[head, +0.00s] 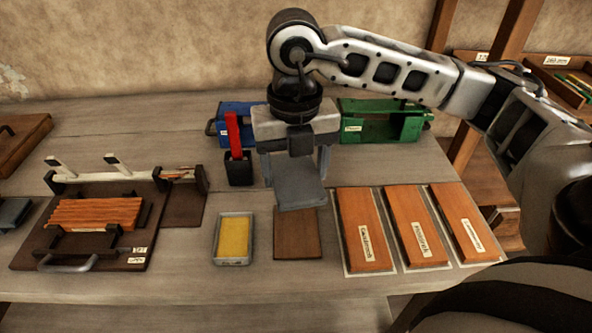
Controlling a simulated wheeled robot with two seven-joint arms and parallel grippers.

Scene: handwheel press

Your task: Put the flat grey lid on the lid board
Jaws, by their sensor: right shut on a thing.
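My right gripper (292,165) points down over the middle of the table and is shut on the flat grey lid (299,190). The lid's near edge overlaps the far edge of a small brown board (298,242) in the picture. This plain board seems to be the lid board, and its visible part is bare. I cannot tell whether the lid touches the table or the board. The fingers partly hide the lid's far end. My left gripper is not in view.
A grey tray with a yellow filling (233,238) lies left of the board, and labelled orange-brown blocks (365,232) lie right. A black holder with a red piece (238,165) stands close left of the gripper. Blue (228,118) and green (382,122) fixtures stand behind.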

